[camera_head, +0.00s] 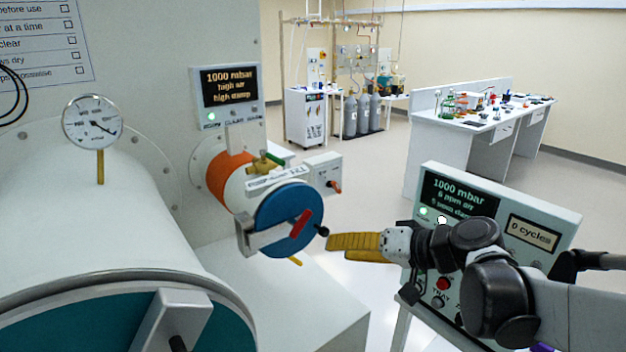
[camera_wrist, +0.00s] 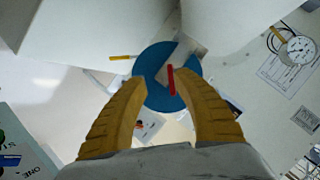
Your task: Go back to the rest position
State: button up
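My gripper (camera_head: 337,247) has two yellow ribbed fingers and reaches in from the right in the head view. It points left, in front of the small round airlock with the blue door (camera_head: 276,232) and red handle (camera_head: 300,223). In the wrist view my gripper (camera_wrist: 162,80) has its fingers apart with nothing between them. The blue door (camera_wrist: 153,98) and red handle (camera_wrist: 171,80) show beyond the fingertips. The fingers look clear of the door, though the exact distance cannot be told.
A control panel (camera_head: 540,200) stands close beside and behind my arm. A large chamber with a teal door (camera_head: 95,328) and a gauge (camera_head: 92,122) is at left. A wall display (camera_head: 228,100) is above the airlock. A lab bench (camera_head: 440,140) stands farther back, with open floor before it.

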jog(key=s+d+f+h, duration=0.4)
jog(key=s+h, duration=0.1)
jog(key=s, duration=0.3)
jog(key=s+d+f+g+h+b, duration=0.1)
jog(key=s+d+f+h, duration=0.3)
jog(key=s, duration=0.5)
jog(key=shift+s+d+f+h, duration=0.15)
jog(key=shift+s+d+h, duration=0.1)
jog(key=shift+d+h, duration=0.25)
